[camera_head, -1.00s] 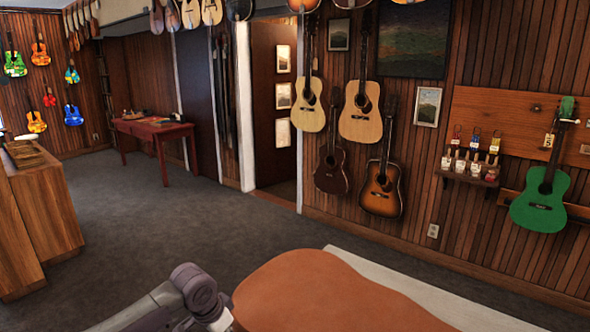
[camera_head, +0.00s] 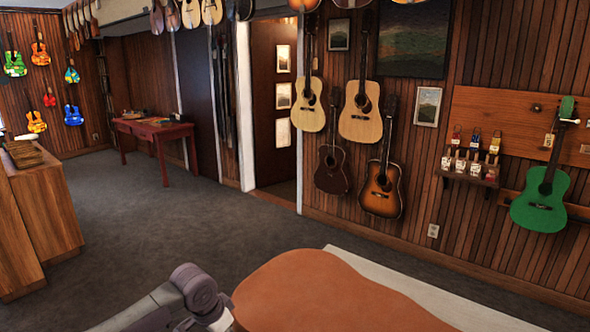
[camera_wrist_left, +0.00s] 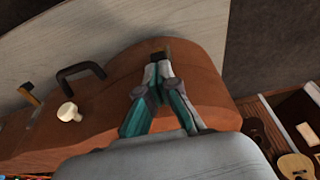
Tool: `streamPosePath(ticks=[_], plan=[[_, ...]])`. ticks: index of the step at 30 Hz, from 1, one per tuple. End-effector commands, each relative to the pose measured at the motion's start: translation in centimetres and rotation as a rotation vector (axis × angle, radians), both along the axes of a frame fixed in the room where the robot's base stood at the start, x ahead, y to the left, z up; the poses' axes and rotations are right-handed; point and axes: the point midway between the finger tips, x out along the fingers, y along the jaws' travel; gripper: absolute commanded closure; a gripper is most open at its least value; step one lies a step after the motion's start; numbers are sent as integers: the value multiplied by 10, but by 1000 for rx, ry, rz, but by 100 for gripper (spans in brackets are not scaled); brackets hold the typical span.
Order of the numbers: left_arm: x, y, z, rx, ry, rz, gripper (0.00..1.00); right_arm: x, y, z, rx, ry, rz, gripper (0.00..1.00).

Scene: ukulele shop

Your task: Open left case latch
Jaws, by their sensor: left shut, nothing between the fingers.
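The orange-brown instrument case (camera_head: 320,295) lies at the bottom of the head view, with only part of it in frame. In the left wrist view the case (camera_wrist_left: 215,80) has a black handle (camera_wrist_left: 80,72) on its side. One brass-coloured latch (camera_wrist_left: 30,95) is at the left, beyond the handle. Another latch (camera_wrist_left: 160,50), small and dark with a yellowish part, is just beyond my left fingertips. My left gripper (camera_wrist_left: 158,72) is shut and empty, its tips very close to this latch; I cannot tell whether they touch. My right gripper is not in view.
A pale surface (camera_head: 430,295) lies under the case. A small white knob (camera_wrist_left: 69,112) is below the handle. Grey carpet (camera_head: 190,220) is open beyond. A wooden counter (camera_head: 40,215) stands at left, and guitars hang on the panelled wall.

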Motion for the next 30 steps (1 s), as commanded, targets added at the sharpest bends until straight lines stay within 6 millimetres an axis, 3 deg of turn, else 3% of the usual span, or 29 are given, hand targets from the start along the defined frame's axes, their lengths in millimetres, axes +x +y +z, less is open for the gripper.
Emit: streamPosePath(ticks=[30], plan=[[0,0,-8,-1,-1,0,100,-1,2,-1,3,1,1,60]])
